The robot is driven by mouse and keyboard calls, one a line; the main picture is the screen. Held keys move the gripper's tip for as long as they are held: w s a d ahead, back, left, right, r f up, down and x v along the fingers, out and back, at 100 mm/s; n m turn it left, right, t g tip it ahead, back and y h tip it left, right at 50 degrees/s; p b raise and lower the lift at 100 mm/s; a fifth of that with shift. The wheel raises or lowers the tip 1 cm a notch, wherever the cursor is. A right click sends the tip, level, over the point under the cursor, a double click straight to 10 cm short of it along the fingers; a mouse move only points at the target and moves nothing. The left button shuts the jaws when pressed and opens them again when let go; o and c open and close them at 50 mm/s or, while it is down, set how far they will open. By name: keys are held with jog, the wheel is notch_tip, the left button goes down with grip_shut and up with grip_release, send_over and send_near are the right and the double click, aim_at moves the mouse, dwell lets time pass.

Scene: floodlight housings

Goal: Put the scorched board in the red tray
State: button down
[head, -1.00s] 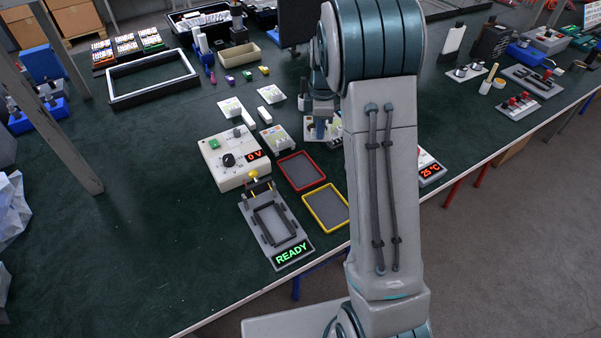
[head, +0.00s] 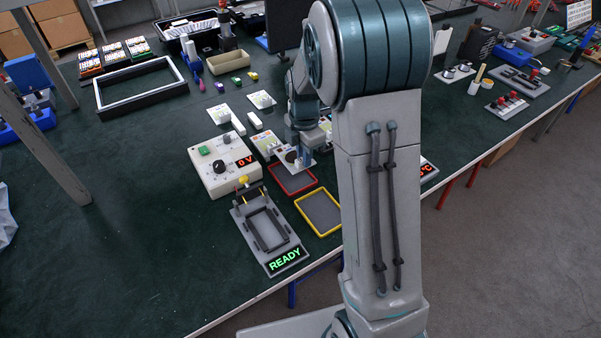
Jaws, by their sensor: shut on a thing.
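My gripper (head: 304,146) is shut on a small white board with a dark round patch, the scorched board (head: 285,162). It holds the board over the back part of the red tray (head: 309,187). The board hides part of that tray, and I cannot tell how high it is above it. The bare grey floor of the tray shows in front of the board. My arm partly hides the gripper's surroundings on the right.
A yellow tray (head: 336,231) lies in front of the red one. A meter box reading 0 V (head: 223,165) and a fixture reading READY (head: 268,235) stand to the left. Another board (head: 265,144) lies close beside the held board. The bench is clear at left.

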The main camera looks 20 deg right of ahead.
jog(key=shift+s+a+f, duration=0.55)
jog(key=shift+s+a, duration=0.05)
jog(key=shift+s, duration=0.1)
jog(key=shift+s+f, duration=0.1)
jog(key=shift+f, duration=1.95)
jog(key=shift+f, duration=0.1)
jog(key=shift+f, duration=0.15)
jog(key=c, duration=1.4)
grip_release()
jog(key=shift+r, duration=0.2)
